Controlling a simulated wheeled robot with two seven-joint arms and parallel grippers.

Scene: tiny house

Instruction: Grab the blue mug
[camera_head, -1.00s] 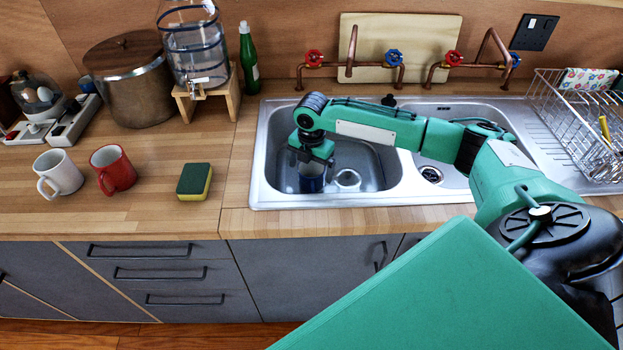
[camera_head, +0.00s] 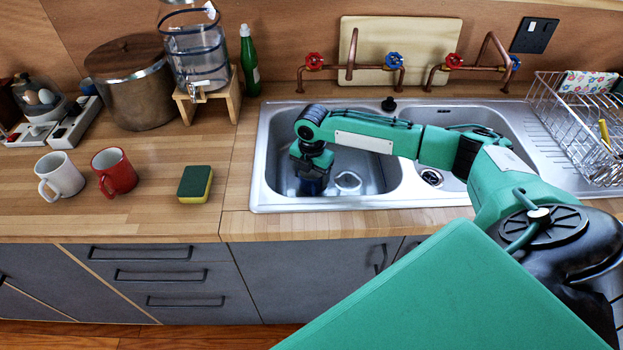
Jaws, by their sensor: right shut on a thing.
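The blue mug (camera_head: 312,187) is in the left basin of the metal sink (camera_head: 258,180), mostly hidden under my right gripper. My right gripper (camera_head: 312,176) reaches down into that basin from above and is shut on the mug. Its fingers are hard to make out against the dark blue of the mug. My left gripper is not in view.
A white mug (camera_head: 62,176), a red mug (camera_head: 115,172) and a green-yellow sponge (camera_head: 194,184) stand on the counter to the left. Copper taps (camera_head: 352,65) rise behind the sink. A wire dish rack (camera_head: 590,130) is at the right.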

